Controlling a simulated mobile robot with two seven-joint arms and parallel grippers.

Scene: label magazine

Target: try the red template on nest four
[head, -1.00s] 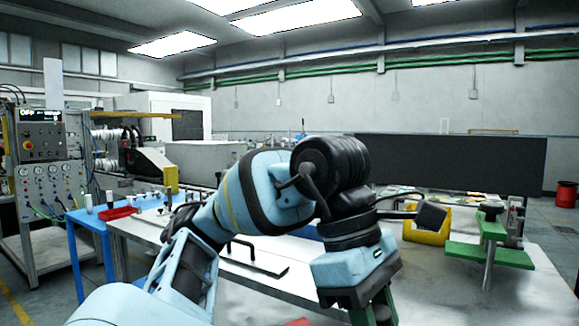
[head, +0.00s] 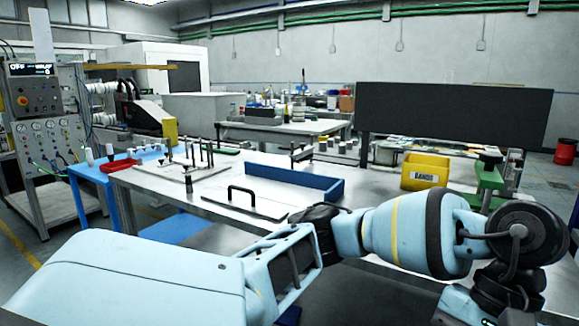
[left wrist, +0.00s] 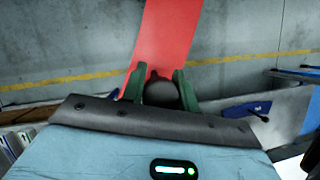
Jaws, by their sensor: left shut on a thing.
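The red template (left wrist: 166,40) is a flat red sheet in the left wrist view, reaching past the top edge of the frame. My left gripper (left wrist: 155,78) is shut on its near end with its green fingers. The template appears to be held over the floor beside a table edge. In the head view my left arm crosses to the lower right, and its fingers and the template are out of frame. A plate with several upright posts (head: 190,174) stands on the left of the metal table; I cannot tell which spot is nest four. My right gripper is not seen.
A dark panel (head: 450,118) stands behind. A red tray (head: 119,166) sits on the blue table at left.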

